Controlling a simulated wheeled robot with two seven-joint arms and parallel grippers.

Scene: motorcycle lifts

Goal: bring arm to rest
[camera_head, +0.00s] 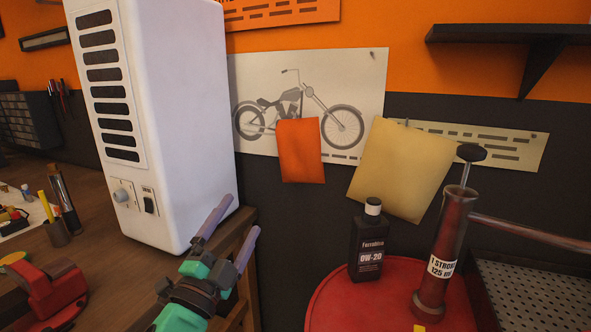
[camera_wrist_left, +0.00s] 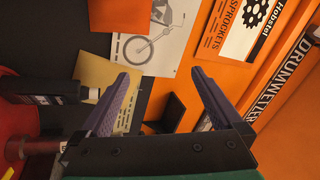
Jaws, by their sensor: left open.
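My left gripper (camera_head: 229,234) is open and empty in the head view. It is raised beside the edge of the wooden bench, in front of the lower right side of a white heater-like box (camera_head: 180,110). Its two fingers point up and to the right. In the left wrist view the two fingers (camera_wrist_left: 165,92) are spread apart with nothing between them, facing the wall with its posters. My right gripper is not in view.
A black oil bottle (camera_head: 367,243) and a red pump-like cylinder (camera_head: 442,255) stand on a red round top (camera_head: 335,300) to the right. A red vise-like tool (camera_head: 50,295) sits on the wooden bench (camera_head: 110,265). A dark shelf (camera_head: 510,32) juts from the wall.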

